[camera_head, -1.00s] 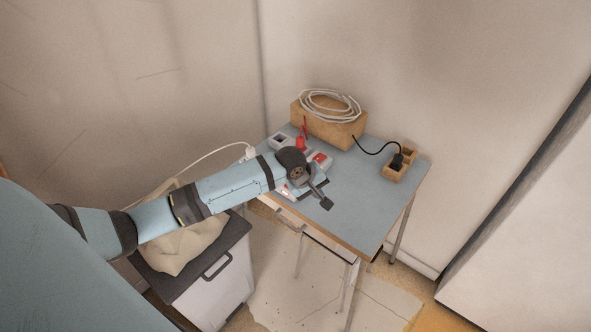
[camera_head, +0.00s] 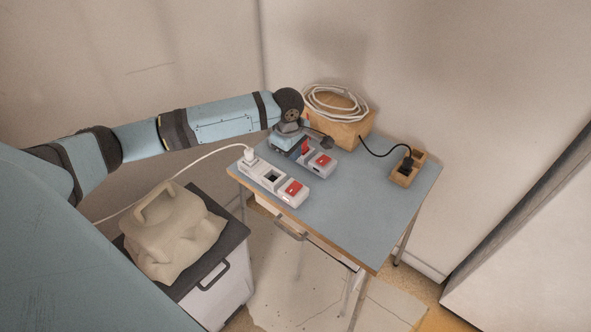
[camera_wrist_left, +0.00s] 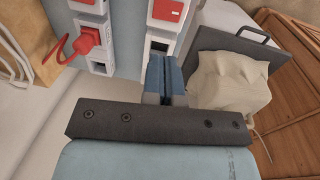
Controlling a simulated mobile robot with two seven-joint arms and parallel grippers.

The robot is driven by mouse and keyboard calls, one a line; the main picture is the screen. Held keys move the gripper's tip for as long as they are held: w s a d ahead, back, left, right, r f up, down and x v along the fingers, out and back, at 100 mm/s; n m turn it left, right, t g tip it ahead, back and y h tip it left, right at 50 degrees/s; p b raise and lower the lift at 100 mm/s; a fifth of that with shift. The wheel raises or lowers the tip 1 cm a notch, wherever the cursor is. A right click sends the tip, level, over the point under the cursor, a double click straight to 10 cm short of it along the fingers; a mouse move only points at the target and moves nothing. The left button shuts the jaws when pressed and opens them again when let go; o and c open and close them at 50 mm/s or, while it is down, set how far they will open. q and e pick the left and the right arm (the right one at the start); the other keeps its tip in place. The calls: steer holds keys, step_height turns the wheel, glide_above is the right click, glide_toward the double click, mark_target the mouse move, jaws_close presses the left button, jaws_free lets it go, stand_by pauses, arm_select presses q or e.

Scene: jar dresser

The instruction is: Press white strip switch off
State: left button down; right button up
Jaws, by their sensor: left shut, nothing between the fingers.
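Two whitish power strips lie on the blue-grey table. The front strip (camera_head: 270,178) carries a white plug (camera_head: 249,155) and a red switch (camera_head: 294,188). The rear strip (camera_head: 318,172) carries a red plug (camera_head: 305,146) and a red switch (camera_head: 322,160). In the left wrist view, the front strip's red switch (camera_wrist_left: 168,9) is at the top edge and the red plug (camera_wrist_left: 86,43) is at the left. My left gripper (camera_wrist_left: 165,76) is shut and empty, above the table near the strips' plug ends, hiding part of the rear strip. My right gripper is not in view.
A cardboard-coloured box (camera_head: 350,130) with a coiled white cable (camera_head: 335,101) stands behind the strips. A wooden socket block (camera_head: 408,172) with a black plug is at the table's right. A lidded bin (camera_head: 215,285) bears a beige bag (camera_head: 172,235). The table's front right is clear.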

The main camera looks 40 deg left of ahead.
mark_target(298, 185)
arm_select(q)
steer(key=f, duration=0.4)
steer(key=w+f, duration=0.1)
steer(key=f, duration=0.8)
steer(key=shift+w+f, duration=0.25)
steer(key=shift+w, duration=0.05)
steer(key=shift+w, duration=0.1)
